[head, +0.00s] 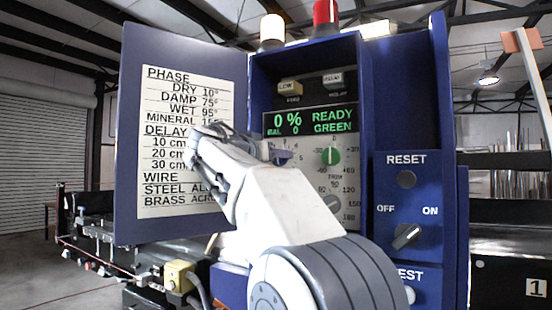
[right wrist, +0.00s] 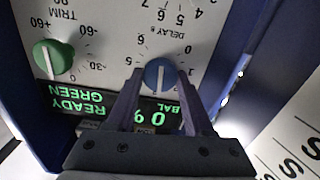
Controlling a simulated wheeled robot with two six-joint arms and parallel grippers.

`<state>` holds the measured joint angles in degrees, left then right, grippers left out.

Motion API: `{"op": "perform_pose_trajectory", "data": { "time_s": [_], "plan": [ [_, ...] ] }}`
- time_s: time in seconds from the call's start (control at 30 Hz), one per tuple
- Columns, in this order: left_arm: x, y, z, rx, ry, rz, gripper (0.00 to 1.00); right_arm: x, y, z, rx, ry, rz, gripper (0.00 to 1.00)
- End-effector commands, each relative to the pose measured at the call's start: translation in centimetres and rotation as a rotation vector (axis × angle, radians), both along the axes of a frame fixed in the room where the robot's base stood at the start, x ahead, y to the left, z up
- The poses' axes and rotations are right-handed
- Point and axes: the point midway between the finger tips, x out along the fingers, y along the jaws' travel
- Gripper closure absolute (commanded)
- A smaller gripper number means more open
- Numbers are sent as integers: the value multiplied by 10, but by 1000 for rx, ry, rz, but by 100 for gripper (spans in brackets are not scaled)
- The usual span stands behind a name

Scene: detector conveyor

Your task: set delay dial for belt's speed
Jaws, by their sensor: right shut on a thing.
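The blue delay dial (right wrist: 160,74) sits on the pale panel in the right wrist view, which is upside down. It has a white pointer line, and numbers are printed around it. My right gripper (right wrist: 159,82) is shut on this dial, one finger on each side. In the head view my right arm reaches across the open cabinet (head: 440,120) and mostly hides the dial. The card (head: 185,85) on the door lists delay for 10, 20 and 30 cm, but my arm covers those values. My left gripper is not in view.
A green trim dial (right wrist: 54,59) is beside the blue dial. The display (head: 312,121) reads 0 %, BAL 0, READY GREEN. A grey dial (head: 331,204) is lower. A reset button (head: 407,179) and an OFF/ON knob (head: 407,236) are at right. The door (head: 128,140) stands open at left.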

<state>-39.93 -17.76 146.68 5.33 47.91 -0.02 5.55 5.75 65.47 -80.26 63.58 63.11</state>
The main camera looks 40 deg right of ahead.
Motion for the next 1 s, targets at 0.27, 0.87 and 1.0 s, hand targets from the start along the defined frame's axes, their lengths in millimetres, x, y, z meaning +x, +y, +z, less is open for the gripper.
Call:
{"op": "perform_pose_trajectory", "data": {
  "time_s": [0.27, 0.87, 1.0],
  "plan": [
    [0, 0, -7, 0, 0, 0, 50, 1, 1, -1, -86, 207, 1, 100],
    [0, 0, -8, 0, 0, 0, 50, 3, 2, -1, -300, 722, 1, 100],
    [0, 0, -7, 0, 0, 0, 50, 3, 2, -1, -339, 817, 2, 100]
  ]
}}
